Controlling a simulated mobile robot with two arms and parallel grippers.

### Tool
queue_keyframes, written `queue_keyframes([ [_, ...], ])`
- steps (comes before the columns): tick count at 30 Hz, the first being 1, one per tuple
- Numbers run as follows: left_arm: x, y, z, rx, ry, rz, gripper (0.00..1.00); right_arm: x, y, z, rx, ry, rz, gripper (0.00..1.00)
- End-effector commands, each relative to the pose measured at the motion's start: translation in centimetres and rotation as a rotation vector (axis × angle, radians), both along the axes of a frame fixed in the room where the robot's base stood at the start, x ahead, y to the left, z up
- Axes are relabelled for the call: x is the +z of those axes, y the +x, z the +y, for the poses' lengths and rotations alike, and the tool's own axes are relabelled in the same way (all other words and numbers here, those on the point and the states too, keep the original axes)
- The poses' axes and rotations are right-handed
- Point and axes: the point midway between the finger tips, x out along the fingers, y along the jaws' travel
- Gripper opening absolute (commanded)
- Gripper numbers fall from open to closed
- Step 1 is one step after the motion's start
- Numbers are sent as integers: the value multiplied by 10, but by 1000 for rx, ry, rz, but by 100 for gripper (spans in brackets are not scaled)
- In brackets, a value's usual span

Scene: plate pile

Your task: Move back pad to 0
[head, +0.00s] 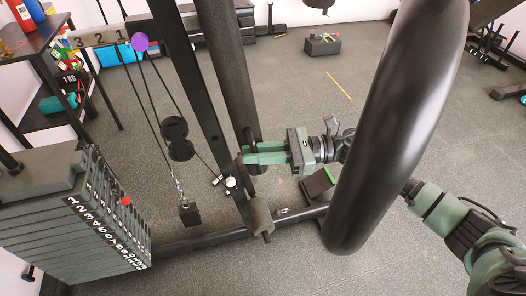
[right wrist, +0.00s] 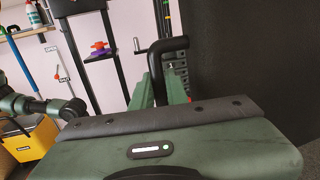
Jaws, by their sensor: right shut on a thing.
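A numbered bar (head: 105,41) with the marks 3, 2 and 1 shows at the upper left in the head view. A purple knob (head: 140,42) sits at its right end, just past the 1. No 0 mark can be read. A large black rounded pad (head: 395,110) stands at the right; I cannot tell if it is the back pad. My right gripper (head: 250,153) is shut on a black handle beside the dark upright. The right wrist view shows this bent handle (right wrist: 157,58) between the green fingers. My left gripper does not show.
A weight stack (head: 75,225) with numbers and a red pin stands at the lower left. A cable with a black block (head: 189,213) hangs by the frame. A shelf (head: 60,50) stands at the far left. The floor behind the machine is mostly clear.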

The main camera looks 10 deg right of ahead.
Motion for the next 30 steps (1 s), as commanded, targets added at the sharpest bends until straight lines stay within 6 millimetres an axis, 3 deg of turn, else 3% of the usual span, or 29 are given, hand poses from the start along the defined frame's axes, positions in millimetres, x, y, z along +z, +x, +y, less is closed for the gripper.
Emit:
queue_keyframes([
  [2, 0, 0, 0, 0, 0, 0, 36, 0, -2, 2, 6, 2, 2, 0],
  [3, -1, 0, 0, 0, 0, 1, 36, 0, -2, 2, 6, 2, 2, 23],
  [5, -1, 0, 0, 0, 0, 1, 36, 0, -2, 2, 6, 2, 2, 36],
  [16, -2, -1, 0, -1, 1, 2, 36, -1, -1, -4, 2, 1, 2, 36],
  [19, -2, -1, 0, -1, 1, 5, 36, -2, -3, -16, 1, -2, 3, 36],
  [22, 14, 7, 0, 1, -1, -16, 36, -3, -6, -34, 1, -1, 4, 36],
  [30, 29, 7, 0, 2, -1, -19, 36, -2, -13, -70, 5, 1, 3, 36],
])
